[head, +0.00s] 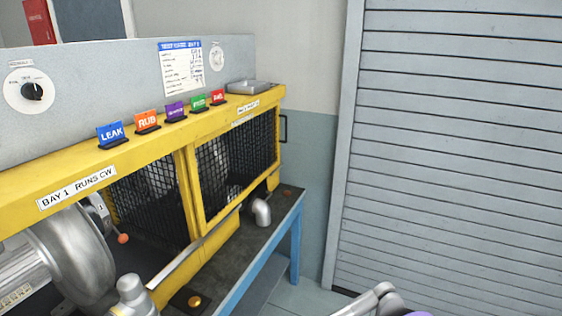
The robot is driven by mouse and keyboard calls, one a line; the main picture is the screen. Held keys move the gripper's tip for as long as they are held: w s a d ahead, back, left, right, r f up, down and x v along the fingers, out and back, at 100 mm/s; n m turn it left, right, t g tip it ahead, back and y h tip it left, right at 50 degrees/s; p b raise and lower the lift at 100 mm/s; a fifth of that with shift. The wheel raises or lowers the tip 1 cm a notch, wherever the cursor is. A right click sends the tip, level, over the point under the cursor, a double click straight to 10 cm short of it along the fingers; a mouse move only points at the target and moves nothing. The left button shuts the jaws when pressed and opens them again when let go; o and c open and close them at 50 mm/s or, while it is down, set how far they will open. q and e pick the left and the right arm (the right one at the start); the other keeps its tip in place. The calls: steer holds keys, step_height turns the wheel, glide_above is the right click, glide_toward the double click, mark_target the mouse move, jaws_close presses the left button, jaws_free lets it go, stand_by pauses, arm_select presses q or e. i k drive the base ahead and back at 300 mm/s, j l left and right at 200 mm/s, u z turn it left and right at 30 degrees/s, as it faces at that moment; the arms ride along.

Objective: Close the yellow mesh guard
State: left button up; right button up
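A yellow-framed guard with black mesh (238,165) stands upright across the front of the right-hand bay of the yellow bench housing (150,150). A black handle (284,127) shows at its far right end; I cannot tell whether it belongs to the guard. The front of the left-hand bay, labelled "BAY 1 RUNS CW" (76,188), is open, with dark mesh (150,203) inside it. A silver blower (70,258) sits at that bay's left side. Neither of my grippers shows. Rounded grey parts at the bottom edge, right of centre, look like part of my arm.
Coloured tags, including a blue LEAK tag (110,132), and a metal tray (248,87) stand on the housing's top. A grey pipe elbow (262,211) sticks out in front of the right bay. A grey shutter (450,150) stands at right, with bare floor (305,298) before it.

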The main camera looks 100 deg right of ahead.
mark_target(204, 227)
steer(key=z, duration=3.35)
steer(key=i+l+u, duration=0.2)
steer(key=i+l, duration=0.3)
steer(key=i, duration=0.2)
steer(key=i+l+u, duration=0.2)
steer(key=i+l, duration=0.35)
steer(key=i, duration=0.1)
